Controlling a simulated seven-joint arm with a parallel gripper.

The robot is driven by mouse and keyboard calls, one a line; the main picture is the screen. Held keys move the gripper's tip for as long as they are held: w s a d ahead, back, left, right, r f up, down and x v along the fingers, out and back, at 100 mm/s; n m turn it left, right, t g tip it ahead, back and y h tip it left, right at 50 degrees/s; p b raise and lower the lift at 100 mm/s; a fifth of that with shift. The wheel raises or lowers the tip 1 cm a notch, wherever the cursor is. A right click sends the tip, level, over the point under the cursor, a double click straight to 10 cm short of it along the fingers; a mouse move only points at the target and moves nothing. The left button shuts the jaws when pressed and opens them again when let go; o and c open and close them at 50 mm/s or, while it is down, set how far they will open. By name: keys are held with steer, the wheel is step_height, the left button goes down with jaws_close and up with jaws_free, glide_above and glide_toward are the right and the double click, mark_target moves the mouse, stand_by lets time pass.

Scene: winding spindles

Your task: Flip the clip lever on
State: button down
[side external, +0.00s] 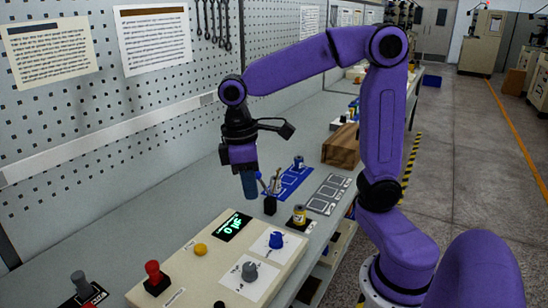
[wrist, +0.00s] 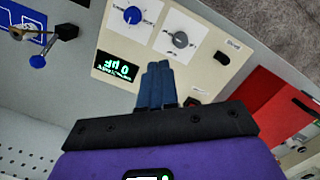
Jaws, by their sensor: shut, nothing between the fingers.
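My gripper (side external: 250,194) is shut and empty, pointing down above the bench beside the control panel. Its blue fingers (wrist: 158,72) lie together in the wrist view, overlapping the panel near the display. A small metal lever assembly (side external: 276,184) with a black end and a blue knob stands just right of the fingers in the side view. It shows at the upper left of the wrist view (wrist: 45,46), apart from the fingers. A red-knobbed lever (side external: 153,272) on a black base stands at the panel's near left. I cannot tell which is the clip lever.
The beige panel (side external: 185,258) carries a lit display (side external: 233,226), a blue dial (side external: 276,240), a grey dial (side external: 250,271) and a yellow button (side external: 200,250). A yellow spool (side external: 299,215) stands at its far right. A wooden block (side external: 342,147) stands farther back. A pegboard wall borders the left.

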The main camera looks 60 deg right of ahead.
steer(key=w+d+r+m+g, duration=0.1)
steer(key=w+d+r+m, duration=0.25)
steer(key=w+d, duration=0.75)
steer(key=w+d+m+y, duration=0.1)
steer(key=w+d+m, duration=0.1)
steer(key=d, duration=0.5)
steer(key=w+d+r+m+g+y, duration=0.1)
steer(key=w+d+m, duration=0.1)
steer(key=d, duration=0.6)
steer(key=shift+r+m+g, duration=0.25)
steer(key=shift+m+g, duration=0.05)
steer(key=shift+m, duration=0.45)
steer(key=shift+w+d, duration=0.1)
steer(key=s+r+x, duration=0.1)
steer(key=s+x, duration=0.1)
steer(key=x, duration=1)
steer(key=shift+s+a+f, duration=0.35)
steer(key=shift+s+a, duration=0.05)
steer(key=shift+s, duration=0.05)
steer(key=shift+s, duration=0.15)
